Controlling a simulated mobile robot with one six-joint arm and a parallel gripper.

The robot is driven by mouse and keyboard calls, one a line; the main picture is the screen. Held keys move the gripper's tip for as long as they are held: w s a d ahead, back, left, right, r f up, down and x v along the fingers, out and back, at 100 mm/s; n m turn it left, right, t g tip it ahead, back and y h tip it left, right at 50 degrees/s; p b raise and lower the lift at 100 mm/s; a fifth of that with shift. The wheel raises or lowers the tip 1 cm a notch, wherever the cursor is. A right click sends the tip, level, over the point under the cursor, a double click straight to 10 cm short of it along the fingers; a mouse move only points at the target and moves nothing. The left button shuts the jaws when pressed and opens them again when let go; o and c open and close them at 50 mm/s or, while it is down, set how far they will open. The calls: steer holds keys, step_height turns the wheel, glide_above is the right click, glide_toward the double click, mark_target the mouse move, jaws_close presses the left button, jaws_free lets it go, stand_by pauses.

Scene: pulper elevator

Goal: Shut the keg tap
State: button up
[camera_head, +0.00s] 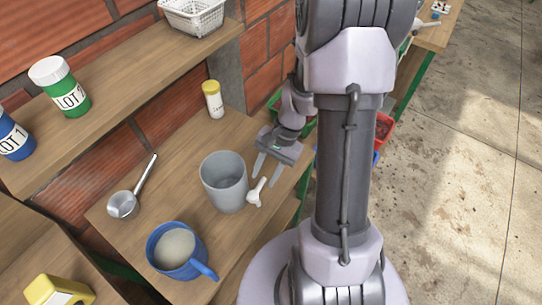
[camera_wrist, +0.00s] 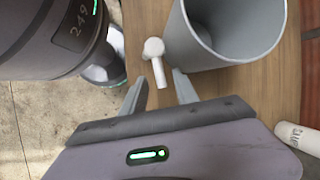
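The keg appears to be the open-topped grey vessel (camera_head: 224,181) on the wooden bench; its wall also shows at the top right of the wrist view (camera_wrist: 238,45). A white tap (camera_head: 256,193) juts from its right side low down; in the wrist view the tap (camera_wrist: 153,48) has a round head and a lever pointing towards my gripper. My gripper (camera_head: 266,175) is open, just behind and right of the tap. In the wrist view its fingers (camera_wrist: 160,78) lie either side of the lever's end. I cannot tell whether they touch it.
A blue mug (camera_head: 182,259) with beige contents stands in front of the keg, and a metal ladle (camera_head: 124,203) lies left. A yellow-capped white bottle (camera_head: 213,101) stands behind. A shelf (camera_head: 120,76) holds labelled jars (camera_head: 61,86) and a white basket (camera_head: 194,15).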

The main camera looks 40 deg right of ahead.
steer(key=p+v, duration=0.5)
steer(key=v, duration=1.1)
steer(key=shift+p, duration=0.4)
